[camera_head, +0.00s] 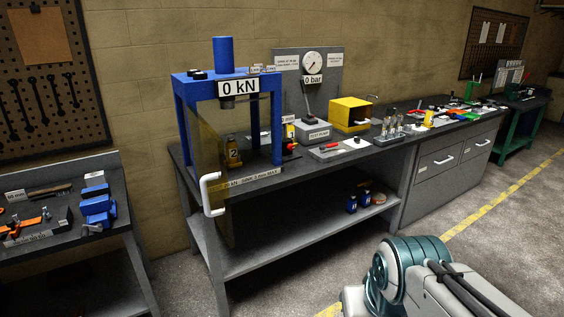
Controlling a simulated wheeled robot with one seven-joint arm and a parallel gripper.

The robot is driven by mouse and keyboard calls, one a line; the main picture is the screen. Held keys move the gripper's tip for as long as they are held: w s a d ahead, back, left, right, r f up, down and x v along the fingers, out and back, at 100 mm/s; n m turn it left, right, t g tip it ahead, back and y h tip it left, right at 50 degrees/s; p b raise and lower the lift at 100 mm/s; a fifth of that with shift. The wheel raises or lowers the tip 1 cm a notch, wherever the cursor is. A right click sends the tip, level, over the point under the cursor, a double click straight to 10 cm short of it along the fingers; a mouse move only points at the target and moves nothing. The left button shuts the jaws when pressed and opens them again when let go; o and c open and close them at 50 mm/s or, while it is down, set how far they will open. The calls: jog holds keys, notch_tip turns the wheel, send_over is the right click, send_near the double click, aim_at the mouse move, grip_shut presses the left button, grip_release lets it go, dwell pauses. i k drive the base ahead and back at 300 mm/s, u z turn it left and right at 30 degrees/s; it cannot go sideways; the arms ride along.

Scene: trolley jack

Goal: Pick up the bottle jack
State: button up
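A small yellow and dark jack-like body (233,152) with a "2" label stands upright inside the blue press frame (182,112). It is seen through a tinted, see-through guard panel (208,135), and it looks like a bottle jack. My gripper is not in view. Only a teal and white part of my arm shows at the lower right, apart from the bench.
The press stands on a long grey bench (350,150). A white handle (211,193) sticks out at the guard's lower front. A gauge panel (312,75), a yellow box (350,113) and several tools are to the right. The floor in front (300,285) is clear.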

aim_at(234, 160)
jog(key=z, duration=0.4)
jog(key=i, duration=2.55)
jog(key=u, duration=1.6)
jog(key=i, duration=0.95)
jog(key=u, duration=0.95)
